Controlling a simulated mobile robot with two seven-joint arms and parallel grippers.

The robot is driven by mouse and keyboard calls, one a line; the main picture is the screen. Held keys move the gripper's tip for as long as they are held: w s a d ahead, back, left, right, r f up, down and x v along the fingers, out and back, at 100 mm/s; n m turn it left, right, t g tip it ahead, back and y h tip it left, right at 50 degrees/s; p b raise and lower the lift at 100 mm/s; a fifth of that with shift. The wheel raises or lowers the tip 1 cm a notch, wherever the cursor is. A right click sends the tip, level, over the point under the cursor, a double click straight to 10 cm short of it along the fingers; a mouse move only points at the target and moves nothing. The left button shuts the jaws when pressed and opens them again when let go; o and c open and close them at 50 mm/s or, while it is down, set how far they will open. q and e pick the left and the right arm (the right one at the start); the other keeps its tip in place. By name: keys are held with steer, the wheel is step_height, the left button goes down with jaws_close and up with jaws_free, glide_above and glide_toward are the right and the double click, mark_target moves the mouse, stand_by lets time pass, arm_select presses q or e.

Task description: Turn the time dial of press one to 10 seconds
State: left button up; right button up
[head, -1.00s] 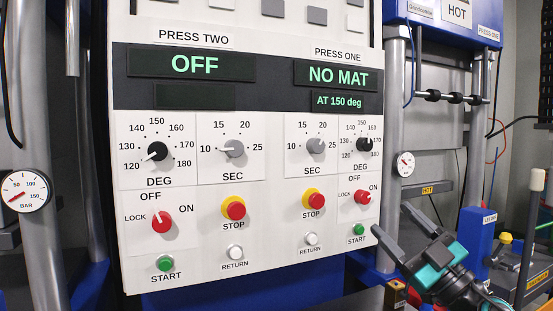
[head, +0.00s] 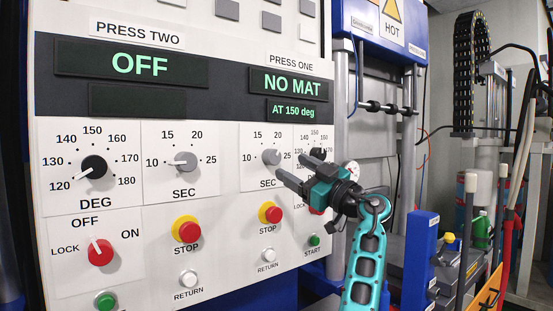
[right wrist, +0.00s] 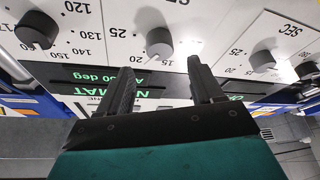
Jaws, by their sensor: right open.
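The time dial of press one (head: 271,157) is a grey knob on the white panel, with marks from 10 to 25. My left gripper is not in view.
The press one DEG dial (head: 317,155) is partly hidden behind my right gripper. The press two SEC dial (head: 186,161) points at 10. The red STOP button (head: 272,214) lies below the time dial. The press one display (head: 291,83) reads NO MAT.

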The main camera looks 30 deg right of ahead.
mark_target(275, 157)
steer(key=x, duration=0.6)
steer(key=shift+w, duration=0.15)
steer(key=c, duration=1.1)
steer(key=shift+o, duration=0.2)
steer(key=shift+p, duration=0.3)
